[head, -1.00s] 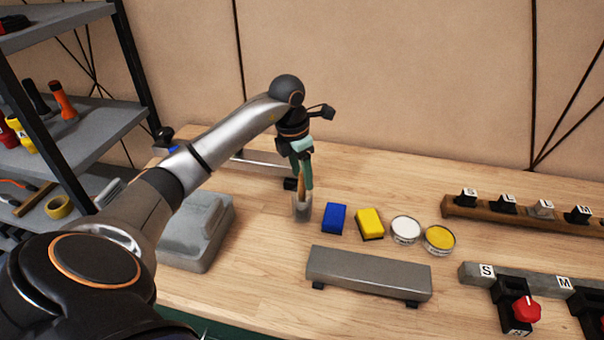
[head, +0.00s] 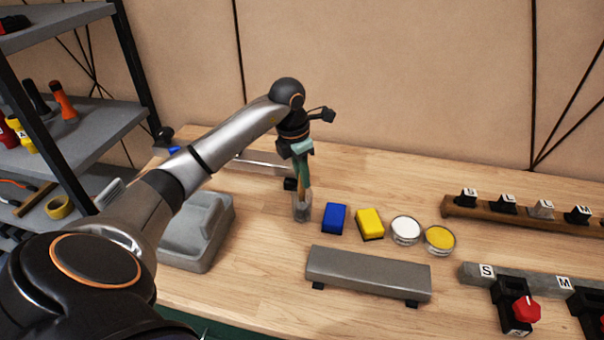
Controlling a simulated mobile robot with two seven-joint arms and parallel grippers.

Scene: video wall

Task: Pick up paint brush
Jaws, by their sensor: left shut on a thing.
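The paint brush (head: 302,183) stands upright, its lower end in a small clear glass (head: 301,208) on the wooden workbench. My left gripper (head: 303,158) comes down from above and is shut on the upper part of the brush. The fingers hide part of the handle, and the brush's lower end is hard to make out inside the glass. My right gripper is not in view.
A blue sponge (head: 335,217), a yellow sponge (head: 370,223), a white tin (head: 405,229) and a yellow tin (head: 439,240) sit right of the glass. A grey bar (head: 368,275) lies in front. Racks with lettered labels (head: 520,208) stand at the right, shelves (head: 75,135) at the left.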

